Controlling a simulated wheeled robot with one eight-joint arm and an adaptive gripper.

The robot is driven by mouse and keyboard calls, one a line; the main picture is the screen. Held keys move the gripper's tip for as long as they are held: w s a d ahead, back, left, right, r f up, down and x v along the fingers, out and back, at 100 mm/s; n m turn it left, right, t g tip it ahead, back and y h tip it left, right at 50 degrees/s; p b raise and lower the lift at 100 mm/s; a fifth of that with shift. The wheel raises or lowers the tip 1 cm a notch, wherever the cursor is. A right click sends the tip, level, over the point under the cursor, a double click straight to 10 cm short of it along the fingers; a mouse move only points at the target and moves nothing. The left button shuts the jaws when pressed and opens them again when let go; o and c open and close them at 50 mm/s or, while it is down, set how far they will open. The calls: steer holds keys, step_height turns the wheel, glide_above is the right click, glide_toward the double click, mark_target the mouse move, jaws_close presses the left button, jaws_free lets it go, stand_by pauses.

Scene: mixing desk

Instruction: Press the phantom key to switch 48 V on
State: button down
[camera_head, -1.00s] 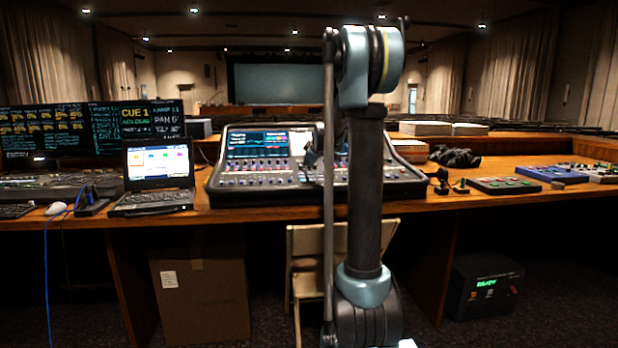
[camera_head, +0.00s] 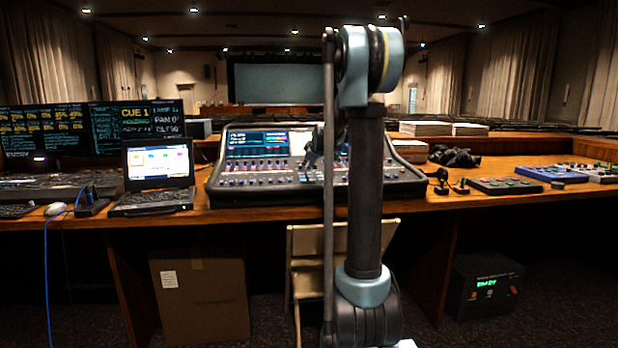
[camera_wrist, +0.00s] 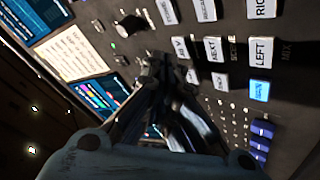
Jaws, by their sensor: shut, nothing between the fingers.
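The mixing console (camera_head: 222,191) stands on the desk, partly hidden behind my arm. In the wrist view its panel (camera_wrist: 285,95) fills the right side, with rows of white keys, among them a LEFT key (camera_wrist: 261,51) and a NEXT key (camera_wrist: 212,49). One key (camera_wrist: 260,90) is lit blue. I cannot make out which key is the phantom key. My gripper (camera_wrist: 160,62) is shut and empty, its tips close to the panel beside the small white keys. I cannot tell whether they touch it. In the head view my gripper (camera_head: 311,160) is over the console's middle.
A black knob (camera_wrist: 130,26) stands up near my fingertips. A laptop (camera_head: 157,178) is left of the console. Small control boxes (camera_head: 505,185) lie on the desk to the right. A folding chair (camera_head: 304,242) stands in front of the desk.

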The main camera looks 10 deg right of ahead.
steer(key=shift+f, duration=0.15)
steer(key=shift+f, duration=0.2)
steer(key=shift+f, duration=0.35)
stand_by(0.7)
steer(key=shift+r, duration=0.8)
steer(key=shift+s+r, duration=0.1)
steer(key=shift+s+r, duration=0.15)
steer(key=shift+r, duration=1.05)
steer(key=shift+s+r, duration=0.1)
steer(key=shift+r, duration=1.1)
